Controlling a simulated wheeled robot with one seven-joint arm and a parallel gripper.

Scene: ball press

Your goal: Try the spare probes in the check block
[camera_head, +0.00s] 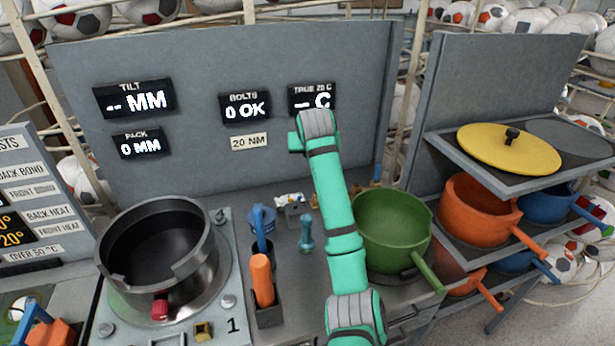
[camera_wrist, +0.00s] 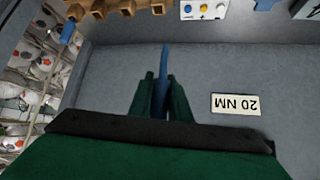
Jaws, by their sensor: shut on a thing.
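In the wrist view my gripper (camera_wrist: 162,92) is shut on a thin blue probe (camera_wrist: 165,65), which sticks out past the fingertips. The fingers are hidden behind my arm in the head view. A small white block with coloured dots (camera_wrist: 205,10), perhaps the check block, lies at the wrist view's top edge, apart from the probe. It also shows in the head view (camera_head: 289,199). A brown notched rack (camera_wrist: 125,6) is beside it; my arm covers part of it in the head view. The "TRUE 20 C" display (camera_head: 312,98) shows dashes.
A large dark pot-like press (camera_head: 160,255) stands at left. An orange handle (camera_head: 262,280) stands in a dark holder, with a teal knob (camera_head: 306,235) behind. A green pan (camera_head: 392,230) is right of my arm. A grey upright panel (camera_head: 220,60) closes the back.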

